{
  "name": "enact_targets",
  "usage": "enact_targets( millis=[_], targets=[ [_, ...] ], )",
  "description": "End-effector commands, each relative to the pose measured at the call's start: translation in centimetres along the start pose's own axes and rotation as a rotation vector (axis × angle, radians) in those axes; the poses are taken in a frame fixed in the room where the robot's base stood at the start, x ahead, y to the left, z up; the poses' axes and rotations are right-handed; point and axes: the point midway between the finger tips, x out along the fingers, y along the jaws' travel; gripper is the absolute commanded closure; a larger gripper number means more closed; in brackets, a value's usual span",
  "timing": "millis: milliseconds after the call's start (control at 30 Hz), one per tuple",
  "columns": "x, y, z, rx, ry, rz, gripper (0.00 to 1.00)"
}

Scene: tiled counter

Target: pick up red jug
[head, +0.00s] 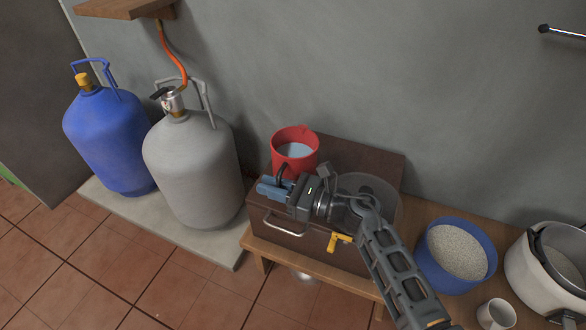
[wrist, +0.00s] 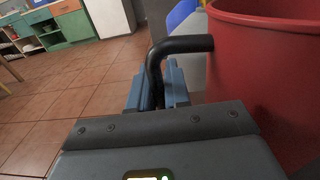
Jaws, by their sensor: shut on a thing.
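The red jug (head: 280,140) stands upright on the brown box on the counter in the head view and has a pale content inside. It fills the right side of the wrist view (wrist: 270,80). Its black handle (wrist: 180,45) curves out to the left of the red wall. My gripper (head: 268,188) is beside the jug, on the handle side. Its blue fingers (wrist: 158,90) are shut on the handle in the wrist view. The lower part of the jug is partly hidden by my gripper in the head view.
The brown box (head: 365,155) with a metal handle sits on a wooden bench (head: 262,258). A grey gas cylinder (head: 190,170) and a blue one (head: 105,140) stand to the left. A blue tub of grain (head: 455,250), a white cooker (head: 540,280) and a mug (head: 496,315) are to the right.

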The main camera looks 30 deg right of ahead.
Motion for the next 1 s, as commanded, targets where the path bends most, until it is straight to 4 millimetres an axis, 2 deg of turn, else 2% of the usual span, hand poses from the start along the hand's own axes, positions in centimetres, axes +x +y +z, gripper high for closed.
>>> enact_targets(
  millis=[667,1000],
  targets=[
    [-0.03,-0.02,-0.01,0.000,0.000,-0.001,1.00],
    [0.04,-0.07,0.59,-0.003,-0.004,0.000,1.00]
  ],
)
